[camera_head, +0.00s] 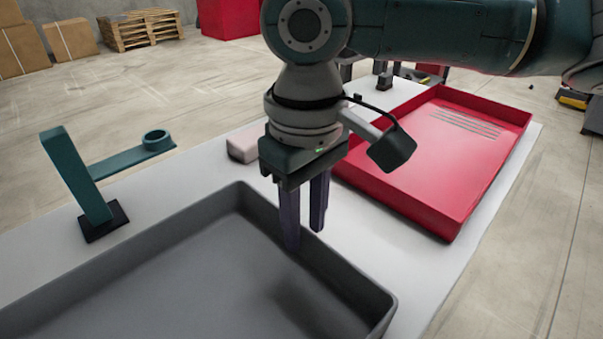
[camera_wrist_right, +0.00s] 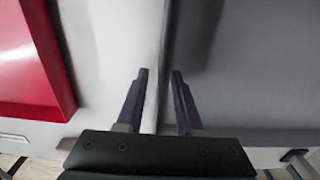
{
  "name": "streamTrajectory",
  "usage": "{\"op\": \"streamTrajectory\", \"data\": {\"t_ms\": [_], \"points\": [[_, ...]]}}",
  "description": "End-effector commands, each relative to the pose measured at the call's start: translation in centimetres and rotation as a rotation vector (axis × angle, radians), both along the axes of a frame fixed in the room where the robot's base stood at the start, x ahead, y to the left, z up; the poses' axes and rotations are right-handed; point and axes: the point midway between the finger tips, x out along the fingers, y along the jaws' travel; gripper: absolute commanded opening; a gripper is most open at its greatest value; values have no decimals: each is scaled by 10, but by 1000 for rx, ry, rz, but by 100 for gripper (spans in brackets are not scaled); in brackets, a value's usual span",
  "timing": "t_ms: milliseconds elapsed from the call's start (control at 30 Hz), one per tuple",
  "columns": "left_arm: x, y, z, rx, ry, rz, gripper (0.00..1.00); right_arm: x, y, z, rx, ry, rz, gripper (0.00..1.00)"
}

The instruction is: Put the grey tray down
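The grey tray (camera_head: 140,300) is large and shallow and fills the front of the head view, its near part cut off by the picture edge. It appears to lie flat on the white table. My right gripper (camera_head: 305,237) points down at the tray's right-hand wall. One finger is inside the tray and the other outside, with the wall between them. In the right wrist view the fingers (camera_wrist_right: 159,73) stand apart, with space beside the rim of the grey tray (camera_wrist_right: 240,80). My left gripper is not in view.
A red tray (camera_head: 440,150) lies at the right of the white table (camera_head: 400,262); bare table separates the two trays. A teal stand with a ring (camera_head: 75,175) stands beyond the grey tray. A pale block (camera_head: 243,147) sits behind my right gripper.

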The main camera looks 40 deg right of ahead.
Motion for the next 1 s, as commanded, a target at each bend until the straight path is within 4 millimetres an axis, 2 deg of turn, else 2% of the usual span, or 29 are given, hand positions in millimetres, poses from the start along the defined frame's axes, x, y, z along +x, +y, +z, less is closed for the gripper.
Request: {"op": "streamTrajectory", "data": {"t_ms": [200, 400, 600, 1000], "points": [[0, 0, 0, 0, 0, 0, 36, 1, 0, 52, 0, -6, 3, 36], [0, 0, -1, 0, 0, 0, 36, 1, 0, 85, 1, -4, 0, 36], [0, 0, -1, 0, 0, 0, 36, 0, 0, 95, -1, 0, 0, 36], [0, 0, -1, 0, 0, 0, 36, 0, 0, 95, 0, 0, 0, 36]]}}
